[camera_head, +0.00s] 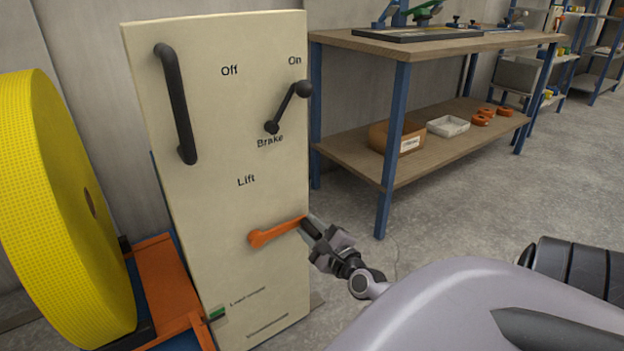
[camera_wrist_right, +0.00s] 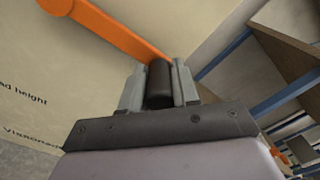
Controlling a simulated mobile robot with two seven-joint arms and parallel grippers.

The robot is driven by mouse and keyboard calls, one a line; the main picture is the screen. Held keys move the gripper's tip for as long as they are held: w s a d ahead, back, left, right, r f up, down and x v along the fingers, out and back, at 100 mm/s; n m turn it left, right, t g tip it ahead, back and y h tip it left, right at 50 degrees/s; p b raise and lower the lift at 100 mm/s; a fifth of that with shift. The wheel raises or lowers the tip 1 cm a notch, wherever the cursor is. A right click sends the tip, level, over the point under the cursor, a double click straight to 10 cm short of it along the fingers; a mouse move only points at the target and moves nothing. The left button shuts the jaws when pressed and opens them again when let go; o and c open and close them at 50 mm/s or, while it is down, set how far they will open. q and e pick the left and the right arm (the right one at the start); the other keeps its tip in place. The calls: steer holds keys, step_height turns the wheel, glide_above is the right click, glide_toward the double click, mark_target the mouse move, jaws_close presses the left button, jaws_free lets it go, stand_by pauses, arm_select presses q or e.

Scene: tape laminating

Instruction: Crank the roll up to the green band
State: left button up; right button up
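The orange lift crank (camera_head: 275,233) is on the cream panel (camera_head: 215,190) below the word "Lift", its arm pointing right and slightly up. My right gripper (camera_head: 310,228) is at the crank's outer end. In the right wrist view the crank arm (camera_wrist_right: 110,28) leads to a dark handle (camera_wrist_right: 160,84), and my fingers are closed on either side of it. The yellow roll (camera_head: 62,200) stands upright at the left, by an orange stand (camera_head: 168,285). A small green band (camera_head: 216,313) shows at the panel's lower left; its pointer is too small to read. My left gripper is out of view.
The brake lever (camera_head: 288,105) on the panel has its knob up toward "On". A black grab bar (camera_head: 177,105) is at the panel's upper left. A workbench (camera_head: 440,45) with a lower shelf (camera_head: 350,150) stands behind on the right. The floor (camera_head: 480,200) at right is clear.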

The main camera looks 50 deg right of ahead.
steer(key=o, duration=0.4)
steer(key=shift+a+f, duration=0.25)
steer(key=shift+f, duration=0.5)
steer(key=shift+c, duration=0.2)
steer(key=shift+r, duration=0.1)
steer(key=shift+d+r, duration=0.15)
steer(key=shift+r, duration=0.05)
steer(key=shift+s, duration=0.1)
steer(key=p+v, duration=0.1)
steer(key=v, duration=0.6)
